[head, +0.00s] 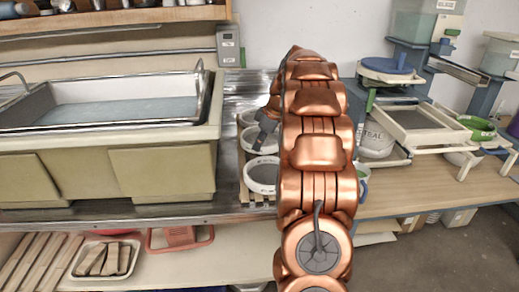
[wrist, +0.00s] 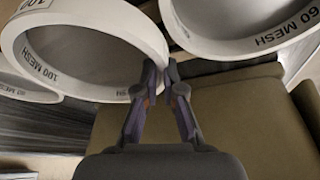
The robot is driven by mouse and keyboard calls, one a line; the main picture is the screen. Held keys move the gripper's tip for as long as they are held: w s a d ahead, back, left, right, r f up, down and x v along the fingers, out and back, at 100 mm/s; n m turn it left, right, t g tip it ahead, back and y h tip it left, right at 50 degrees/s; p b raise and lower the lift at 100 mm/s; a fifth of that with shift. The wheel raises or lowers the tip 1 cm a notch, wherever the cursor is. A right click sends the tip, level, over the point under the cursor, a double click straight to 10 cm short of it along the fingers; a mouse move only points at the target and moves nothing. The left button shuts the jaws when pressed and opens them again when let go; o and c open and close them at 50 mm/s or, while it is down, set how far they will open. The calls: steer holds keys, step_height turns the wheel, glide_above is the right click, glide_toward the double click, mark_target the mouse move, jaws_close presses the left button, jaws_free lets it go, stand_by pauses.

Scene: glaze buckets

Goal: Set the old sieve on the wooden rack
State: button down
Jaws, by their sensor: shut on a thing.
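My gripper (wrist: 164,85) is shut on the rim of a white round sieve (wrist: 110,88) marked 100 MESH. In the head view my gripper (head: 261,138) is partly hidden by my arm, at the middle one of three white sieves (head: 248,137). The wooden rack (head: 243,187) shows as pale slats under the sieves. A sieve marked 60 MESH (wrist: 265,42) is at the right in the wrist view; another sieve (wrist: 25,88) is at the left. I cannot tell which sieve is the old one, or whether the gripped one touches the rack.
A sink (head: 120,110) with a raised metal rim stands left of the rack, above beige cabinet doors (head: 160,172). Right of my arm, a cream frame (head: 410,120), a white bucket (head: 376,142) and a green bowl (head: 478,128) crowd the wooden counter (head: 430,195).

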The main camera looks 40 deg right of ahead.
steer(key=shift+f+p, duration=0.3)
steer(key=shift+f, duration=1)
steer(key=shift+f, duration=0.2)
steer(key=c, duration=1.6)
jaws_free()
steer(key=shift+s+r, duration=0.1)
steer(key=shift+r, duration=0.05)
steer(key=b+v, duration=0.2)
steer(key=v, duration=1)
